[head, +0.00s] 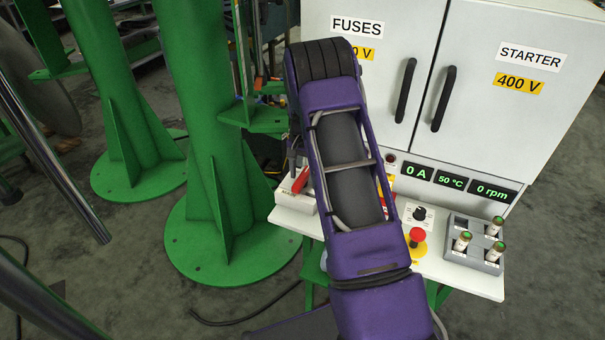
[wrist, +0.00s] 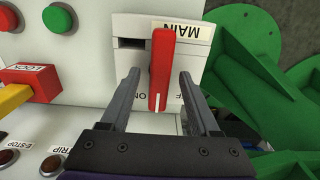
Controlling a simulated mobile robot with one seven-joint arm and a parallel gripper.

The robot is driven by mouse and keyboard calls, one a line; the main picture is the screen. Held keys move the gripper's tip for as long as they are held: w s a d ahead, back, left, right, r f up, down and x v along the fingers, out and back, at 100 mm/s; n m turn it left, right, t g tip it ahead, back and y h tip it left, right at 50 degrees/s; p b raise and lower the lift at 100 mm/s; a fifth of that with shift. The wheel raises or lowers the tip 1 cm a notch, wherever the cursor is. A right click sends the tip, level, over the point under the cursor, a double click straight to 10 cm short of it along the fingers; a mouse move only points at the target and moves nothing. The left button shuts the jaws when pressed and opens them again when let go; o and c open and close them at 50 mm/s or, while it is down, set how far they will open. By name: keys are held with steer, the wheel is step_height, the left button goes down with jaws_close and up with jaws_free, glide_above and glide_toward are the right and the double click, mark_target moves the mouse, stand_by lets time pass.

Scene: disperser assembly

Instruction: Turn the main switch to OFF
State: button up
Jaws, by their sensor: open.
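The main switch has a red lever handle (wrist: 161,60) on a white housing (wrist: 128,62) labelled MAIN, upside down in the wrist view. The handle runs lengthwise between my fingers and its white-marked end points toward my gripper. My gripper (wrist: 160,75) is open, with one finger on each side of the handle and visible gaps to both. The position lettering on the housing is partly hidden by the fingers, so I cannot read the setting. In the head view the red handle (head: 301,180) shows left of my purple arm, which hides my gripper.
A red and yellow LOCK part (wrist: 30,77) and a green button (wrist: 57,18) lie left of the switch. A green stand (wrist: 270,75) is close on the right. The head view shows a red emergency stop button (head: 416,236), a fuse holder (head: 476,245) and a white cabinet (head: 375,60).

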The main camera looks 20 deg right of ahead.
jaws_close()
steer(key=shift+n, duration=0.3)
stand_by(0.3)
steer(key=n+b, duration=0.1)
steer(key=n, duration=0.2)
steer(key=shift+n, duration=0.3)
steer(key=n, duration=0.4)
steer(key=shift+n+b, duration=0.3)
steer(key=shift+b, duration=0.05)
steer(key=n, duration=0.4)
steer(key=shift+n, duration=2.5)
